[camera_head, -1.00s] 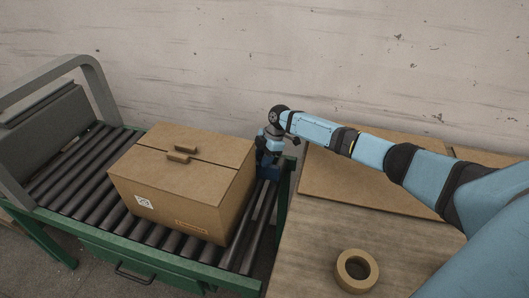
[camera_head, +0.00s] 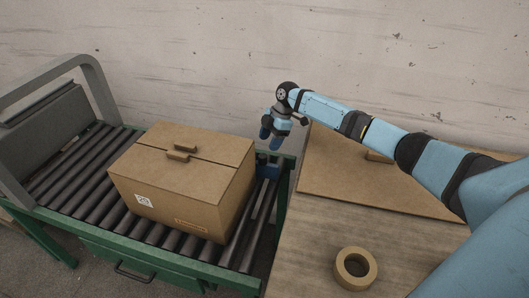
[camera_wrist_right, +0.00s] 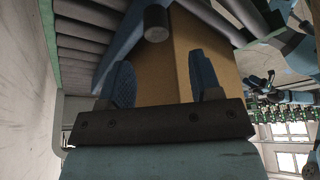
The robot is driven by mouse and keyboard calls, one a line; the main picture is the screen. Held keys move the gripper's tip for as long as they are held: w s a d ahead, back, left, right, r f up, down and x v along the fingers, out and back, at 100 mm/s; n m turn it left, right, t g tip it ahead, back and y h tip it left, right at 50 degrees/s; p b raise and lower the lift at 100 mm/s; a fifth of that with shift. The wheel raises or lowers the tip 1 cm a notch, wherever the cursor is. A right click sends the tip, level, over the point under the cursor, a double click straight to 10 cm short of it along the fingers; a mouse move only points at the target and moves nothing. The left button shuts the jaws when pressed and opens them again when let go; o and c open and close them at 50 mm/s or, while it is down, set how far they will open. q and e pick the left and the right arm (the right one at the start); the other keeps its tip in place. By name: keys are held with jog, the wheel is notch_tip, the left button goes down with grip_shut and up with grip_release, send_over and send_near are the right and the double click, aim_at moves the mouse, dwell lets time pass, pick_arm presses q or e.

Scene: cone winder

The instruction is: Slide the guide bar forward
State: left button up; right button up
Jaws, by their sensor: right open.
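The guide bar (camera_head: 268,171) shows only as a short blue part beside the far right of the cardboard box (camera_head: 180,180), near the conveyor's end. The box hides most of it. My right gripper (camera_head: 271,138) is above this blue part, apart from it, with blue fingers pointing down, open and empty. In the right wrist view the fingers (camera_wrist_right: 160,82) are spread. The blue bar (camera_wrist_right: 122,42) and a grey round knob (camera_wrist_right: 157,24) lie beyond them, with the box (camera_wrist_right: 165,75) behind. My left gripper is not in view.
The box stands on the roller conveyor (camera_head: 68,180) with a green frame and a grey arch (camera_head: 98,85) at left. A wooden table (camera_head: 310,240) at right bears a tape roll (camera_head: 356,268) and flat cardboard (camera_head: 350,185). A wall (camera_head: 200,60) is behind.

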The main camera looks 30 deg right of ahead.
jog(key=v, duration=0.6)
jog(key=shift+a, duration=0.1)
dwell(0.4)
